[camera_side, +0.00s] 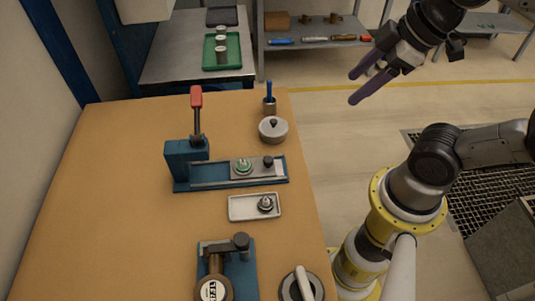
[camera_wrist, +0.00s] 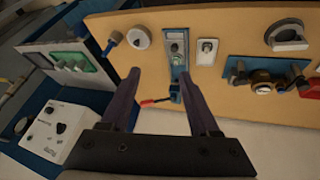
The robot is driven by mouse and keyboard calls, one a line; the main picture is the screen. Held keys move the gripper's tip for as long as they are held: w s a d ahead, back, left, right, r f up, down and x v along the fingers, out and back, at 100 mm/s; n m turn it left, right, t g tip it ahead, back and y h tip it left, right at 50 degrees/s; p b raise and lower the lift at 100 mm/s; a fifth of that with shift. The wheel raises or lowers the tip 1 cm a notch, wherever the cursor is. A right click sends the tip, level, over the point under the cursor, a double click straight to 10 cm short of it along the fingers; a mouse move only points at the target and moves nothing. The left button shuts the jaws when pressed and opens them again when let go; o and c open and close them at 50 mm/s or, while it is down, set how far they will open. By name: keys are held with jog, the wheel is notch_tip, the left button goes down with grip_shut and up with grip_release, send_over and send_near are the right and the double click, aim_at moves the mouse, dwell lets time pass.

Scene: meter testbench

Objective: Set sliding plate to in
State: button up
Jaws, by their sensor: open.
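The sliding plate (camera_side: 256,171) is a light grey plate on a blue rail fixture (camera_side: 230,184), with a black knob and a round greenish part on it. It sits at the right end of the rail, apart from the blue press block (camera_side: 186,163) with the upright red-handled lever (camera_side: 196,97). In the wrist view the plate (camera_wrist: 177,46) shows beyond my fingertips, with the red handle (camera_wrist: 155,101) between the fingers. My gripper (camera_side: 354,87) is open and empty, high to the upper right of the fixture and clear of the bench. In the wrist view its fingers (camera_wrist: 159,74) are spread.
On the wooden bench (camera_side: 100,200) a lidded metal pot (camera_side: 273,130) and a blue-handled tool in a cup (camera_side: 269,103) stand behind the fixture. A small white tray (camera_side: 240,208) lies in front. A second blue fixture (camera_side: 240,270) is nearer. The bench's left side is clear.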

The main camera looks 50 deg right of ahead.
jog(key=w+a+n+g+y, duration=0.1)
jog(key=w+a+n, duration=0.1)
jog(key=w+n, duration=0.3)
jog(key=n+g+y, duration=0.3)
jog(key=n+g, duration=0.2)
jog(key=n, duration=0.2)
send_over(268, 159)
jog(key=d, duration=0.6)
notch_tip(268, 159, down, 12)
jog(key=x, duration=1.3)
jog(key=shift+w+f, duration=0.1)
jog(key=shift+f, duration=0.05)
grip_shut()
